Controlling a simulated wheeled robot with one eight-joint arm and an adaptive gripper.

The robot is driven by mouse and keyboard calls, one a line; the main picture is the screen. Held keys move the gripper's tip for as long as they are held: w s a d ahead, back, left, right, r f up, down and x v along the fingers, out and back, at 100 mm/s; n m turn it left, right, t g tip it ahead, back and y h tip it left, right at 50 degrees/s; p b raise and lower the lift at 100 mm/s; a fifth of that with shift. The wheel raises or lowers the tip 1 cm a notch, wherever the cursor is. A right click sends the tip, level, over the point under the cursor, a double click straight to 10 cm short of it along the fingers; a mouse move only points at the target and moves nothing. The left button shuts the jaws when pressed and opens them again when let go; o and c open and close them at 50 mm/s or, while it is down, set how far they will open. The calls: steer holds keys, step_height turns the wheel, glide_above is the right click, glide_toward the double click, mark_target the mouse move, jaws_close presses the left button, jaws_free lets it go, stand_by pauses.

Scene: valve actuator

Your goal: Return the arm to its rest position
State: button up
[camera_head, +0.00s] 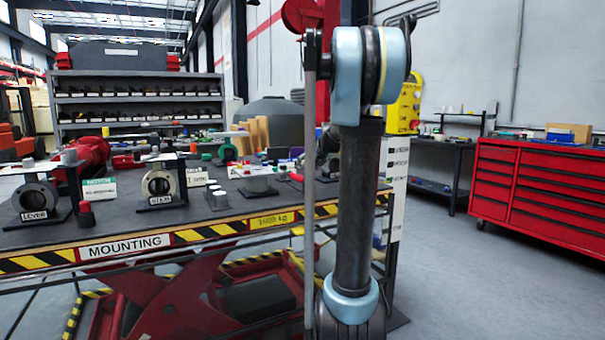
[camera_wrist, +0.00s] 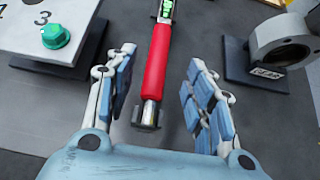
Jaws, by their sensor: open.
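My gripper (camera_wrist: 157,95) shows in the wrist view with its two blue-padded fingers apart, one at each side of a red cylindrical tool (camera_wrist: 157,62) with a metal end. In the head view my arm (camera_head: 355,190) stands upright in front of the right end of the workbench; my gripper is not visible there.
The workbench (camera_head: 135,243), labelled MOUNTING, bears several valve parts, among them a ring labelled GEAR (camera_wrist: 283,52) and a plate with a green knob (camera_wrist: 55,36). A red tool cabinet (camera_head: 540,195) stands at right. The floor (camera_head: 460,285) before it is clear.

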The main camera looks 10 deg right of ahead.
steer(key=shift+s+d+r, duration=0.1)
steer(key=shift+s+r, duration=0.1)
steer(key=shift+s, duration=0.1)
steer(key=s+a+f+n, duration=0.1)
steer(key=s+n, duration=0.1)
steer(key=s, duration=0.1)
steer(key=s+a+f+n+g, duration=0.1)
steer(key=s+n, duration=0.1)
steer(key=s, duration=0.2)
steer(key=s+a+f+n, duration=0.1)
steer(key=s+f+n, duration=0.1)
steer(key=s+n, duration=0.1)
steer(key=shift+s+a+g, duration=0.2)
steer(key=shift+s+g, duration=0.05)
steer(key=shift+g, duration=0.15)
steer(key=s+f+n+g+h, duration=0.1)
steer(key=s+f+n+g, duration=0.1)
steer(key=s+f+n, duration=0.5)
steer(key=s+f+n+g+h, duration=0.1)
steer(key=s+f+n, duration=0.6)
steer(key=s, duration=1)
steer(key=s+f+n+g+h, duration=0.1)
steer(key=s+f+n+g, duration=0.2)
steer(key=s+f+n, duration=0.5)
steer(key=s+n, duration=0.3)
steer(key=s, duration=0.1)
steer(key=shift+s+d+n+h, duration=0.25)
steer(key=shift+s+n+h, duration=0.05)
